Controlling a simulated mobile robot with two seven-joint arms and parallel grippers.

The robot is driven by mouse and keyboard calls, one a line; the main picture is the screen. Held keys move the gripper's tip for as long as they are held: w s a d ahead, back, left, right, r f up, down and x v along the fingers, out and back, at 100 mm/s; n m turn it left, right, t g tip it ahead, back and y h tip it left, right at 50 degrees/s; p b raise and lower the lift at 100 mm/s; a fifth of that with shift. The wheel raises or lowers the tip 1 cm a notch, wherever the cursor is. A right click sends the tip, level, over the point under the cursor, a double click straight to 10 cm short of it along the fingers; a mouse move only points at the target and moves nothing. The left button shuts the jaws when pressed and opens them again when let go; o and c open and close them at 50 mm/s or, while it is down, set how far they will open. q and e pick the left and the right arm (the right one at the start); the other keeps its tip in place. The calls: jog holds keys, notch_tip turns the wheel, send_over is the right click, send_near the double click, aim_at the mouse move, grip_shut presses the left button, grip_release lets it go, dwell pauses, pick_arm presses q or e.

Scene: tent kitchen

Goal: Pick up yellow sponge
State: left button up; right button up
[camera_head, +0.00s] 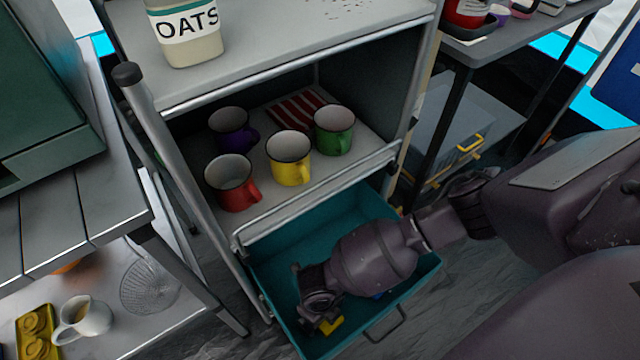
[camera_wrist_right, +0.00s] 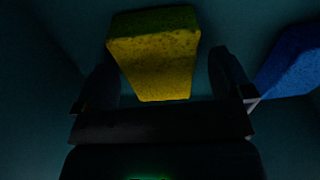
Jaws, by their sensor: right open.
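A yellow sponge with a green layer (camera_wrist_right: 155,62) lies in the teal drawer (camera_head: 275,268). In the head view only a small yellow part of the sponge (camera_head: 331,325) shows beside my right gripper (camera_head: 322,318), which reaches down into the drawer. In the right wrist view my right gripper (camera_wrist_right: 165,82) is open, with one finger on each side of the sponge's near end. The wrist view is dark, and I cannot tell whether the fingers touch it. My left gripper is not in view.
A blue sponge (camera_wrist_right: 292,62) lies to the right of the yellow one in the wrist view. Red (camera_head: 231,182), yellow (camera_head: 289,158), green (camera_head: 334,130) and purple (camera_head: 230,130) mugs stand on the shelf above the open drawer. The drawer walls surround my right gripper closely.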

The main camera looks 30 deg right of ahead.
jog(key=shift+f, duration=0.25)
jog(key=c, duration=1)
jog(key=shift+r, duration=0.1)
jog(key=shift+w+r, duration=0.1)
jog(key=shift+r, duration=0.15)
notch_tip(320, 180, up, 8)
jog(key=p, duration=0.3)
jog(key=shift+w+r+p, duration=0.1)
jog(key=shift+r+p, duration=0.05)
jog(key=shift+p, duration=0.25)
jog(key=shift+r, duration=0.5)
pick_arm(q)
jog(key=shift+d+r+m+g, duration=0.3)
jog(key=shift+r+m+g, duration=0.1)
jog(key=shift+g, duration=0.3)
pick_arm(e)
jog(key=shift+s, duration=0.2)
